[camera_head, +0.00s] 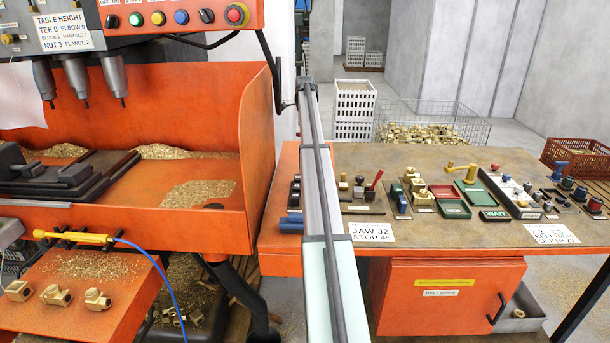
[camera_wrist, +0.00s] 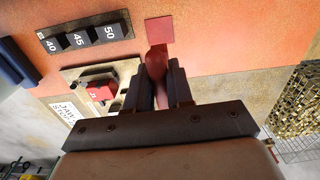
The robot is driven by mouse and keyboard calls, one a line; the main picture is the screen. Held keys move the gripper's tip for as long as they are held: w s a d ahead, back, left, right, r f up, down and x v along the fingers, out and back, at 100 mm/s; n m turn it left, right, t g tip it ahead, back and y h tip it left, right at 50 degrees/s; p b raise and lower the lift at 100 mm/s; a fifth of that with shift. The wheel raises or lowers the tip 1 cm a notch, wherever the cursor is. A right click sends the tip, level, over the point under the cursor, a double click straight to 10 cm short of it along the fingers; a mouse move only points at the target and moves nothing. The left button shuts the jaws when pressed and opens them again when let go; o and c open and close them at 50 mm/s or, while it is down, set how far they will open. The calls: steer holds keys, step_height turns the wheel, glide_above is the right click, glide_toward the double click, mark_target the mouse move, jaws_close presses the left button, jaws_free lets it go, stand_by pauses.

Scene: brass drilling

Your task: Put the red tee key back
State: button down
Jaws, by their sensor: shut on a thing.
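My gripper (camera_wrist: 162,85) shows in the wrist view, its two dark fingers shut on a dark red piece (camera_wrist: 157,62), which I take as the red tee key. Its lower part is hidden between the fingers. A flat bright red square (camera_wrist: 160,30) lies on the orange surface just beyond the fingertips; I cannot tell whether the held piece touches it. In the head view a slanted red piece (camera_head: 376,180) shows on the bench among small parts; I cannot tell if it is the same key. I cannot make out my gripper in the head view.
Left of the fingers are dark blocks marked 40, 45, 50 (camera_wrist: 80,39), a plate with a red block (camera_wrist: 101,90) and a blue cylinder (camera_wrist: 15,62). A wire bin of brass parts (camera_wrist: 303,98) is at right.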

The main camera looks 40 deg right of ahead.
steer(key=shift+f, duration=5)
steer(key=shift+f, duration=0.1)
steer(key=c, duration=1)
jaws_free()
step_height(320, 180, up, 12)
steer(key=shift+r, duration=0.15)
